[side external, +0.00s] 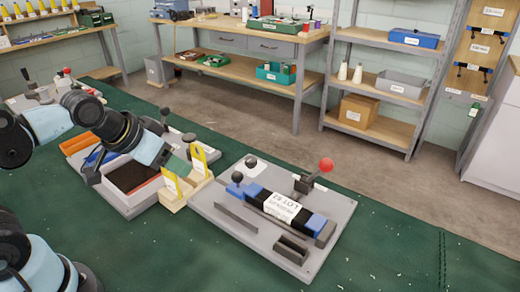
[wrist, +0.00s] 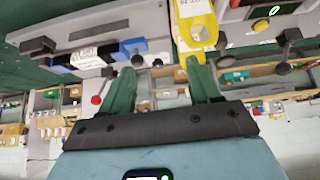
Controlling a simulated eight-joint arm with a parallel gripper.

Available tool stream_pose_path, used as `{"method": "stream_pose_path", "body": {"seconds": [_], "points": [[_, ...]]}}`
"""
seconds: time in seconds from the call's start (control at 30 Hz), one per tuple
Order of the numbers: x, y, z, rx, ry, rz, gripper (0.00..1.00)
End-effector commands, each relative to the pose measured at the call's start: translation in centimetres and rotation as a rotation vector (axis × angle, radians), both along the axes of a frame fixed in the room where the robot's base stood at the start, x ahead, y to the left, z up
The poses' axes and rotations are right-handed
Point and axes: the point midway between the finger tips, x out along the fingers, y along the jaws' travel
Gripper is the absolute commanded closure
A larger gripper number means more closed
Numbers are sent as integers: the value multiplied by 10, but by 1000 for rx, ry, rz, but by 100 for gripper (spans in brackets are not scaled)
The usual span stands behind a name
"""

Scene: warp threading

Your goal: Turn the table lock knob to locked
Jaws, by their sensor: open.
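A grey plate (side external: 330,236) on the green table carries a black block with blue ends and a white label (side external: 282,207) reading LOT 62. A black knob (side external: 250,162) and a second dark knob (side external: 238,177) stand at its back left, and a red ball (side external: 326,164) tops a lever at its back right. I cannot tell which is the table lock knob or whether it is locked. My gripper (side external: 180,163) is left of the plate, above the yellow-tagged holder. In the wrist view my gripper (wrist: 159,66) has its green fingers apart with nothing between them.
A yellow-tagged wooden holder (side external: 186,190) stands close below my gripper. The green table (side external: 400,240) is clear right of the plate. Benches and shelves (side external: 385,80) stand well back.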

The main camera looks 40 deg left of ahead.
Motion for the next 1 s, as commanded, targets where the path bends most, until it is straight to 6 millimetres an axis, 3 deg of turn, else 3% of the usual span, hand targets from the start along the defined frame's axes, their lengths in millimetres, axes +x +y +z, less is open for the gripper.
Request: {"method": "stream_pose_path", "body": {"seconds": [0.17, 0.53, 0.8, 1.0], "points": [[15, -3, 13, -27, 41, 60, 38], [90, -21, 39, -101, 186, 396, 38], [149, -44, 32, -113, 230, 683, 38], [182, -61, 16, -111, 223, 871, 38]]}}
